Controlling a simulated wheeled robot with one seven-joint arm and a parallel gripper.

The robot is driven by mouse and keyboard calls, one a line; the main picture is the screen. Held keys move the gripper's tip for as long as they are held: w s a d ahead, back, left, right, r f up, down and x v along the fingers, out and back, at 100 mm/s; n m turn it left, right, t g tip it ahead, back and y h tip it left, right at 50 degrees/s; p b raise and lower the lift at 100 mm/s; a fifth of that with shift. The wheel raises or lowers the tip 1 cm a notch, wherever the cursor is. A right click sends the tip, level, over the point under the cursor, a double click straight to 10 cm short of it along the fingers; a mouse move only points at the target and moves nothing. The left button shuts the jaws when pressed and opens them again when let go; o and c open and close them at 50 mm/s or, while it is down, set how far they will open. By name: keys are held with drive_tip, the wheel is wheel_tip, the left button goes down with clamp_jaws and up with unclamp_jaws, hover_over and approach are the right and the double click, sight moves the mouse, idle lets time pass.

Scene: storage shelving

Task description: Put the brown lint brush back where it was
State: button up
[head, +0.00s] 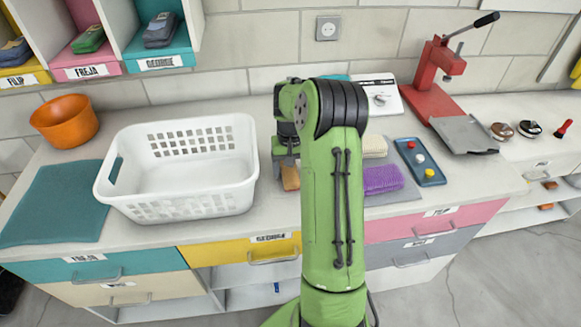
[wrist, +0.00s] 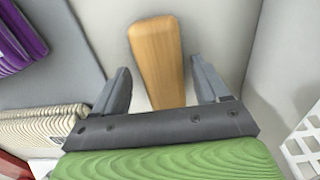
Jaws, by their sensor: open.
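A brown wooden piece, which looks like the lint brush (wrist: 157,58), lies on the light counter in the wrist view. It points away from the gripper toward the top of the picture. My gripper (wrist: 163,88) is open, with one finger on each side of its lower end. No contact with the fingers can be made out. In the head view the brown piece (head: 290,178) shows just left of my green arm, below my gripper (head: 289,160), right of the white basket (head: 106,186). The arm hides part of this area.
A grey mat (head: 405,195) holds a purple ridged item (head: 382,180) and a beige one (head: 374,146). A blue tray (head: 430,178) and red press (head: 428,85) stand right. A teal cloth (head: 55,203) lies left.

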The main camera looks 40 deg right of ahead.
sight(291, 169)
wheel_tip(291, 169, up, 12)
drive_tip(key=p, duration=0.3)
drive_tip(key=s+a+r+n+h, duration=0.1)
drive_tip(key=a+r+n, duration=0.1)
drive_tip(key=a+r, duration=0.45)
drive_tip(key=s+a+r+n+t, duration=0.2)
drive_tip(key=s+a+r, duration=0.3)
drive_tip(key=a, duration=0.5)
drive_tip(key=s+a+f+n+t, duration=0.1)
drive_tip(key=s+a, duration=0.3)
drive_tip(key=s, duration=0.3)
drive_tip(key=s+a+f+n+t+y, duration=0.1)
drive_tip(key=s+a+t, duration=0.1)
drive_tip(key=s+a, duration=0.3)
drive_tip(key=shift+s+a+f+n+t, duration=0.3)
drive_tip(key=shift+s+n, duration=0.1)
drive_tip(key=shift+s, duration=0.6)
drive_tip(key=shift+d, duration=0.1)
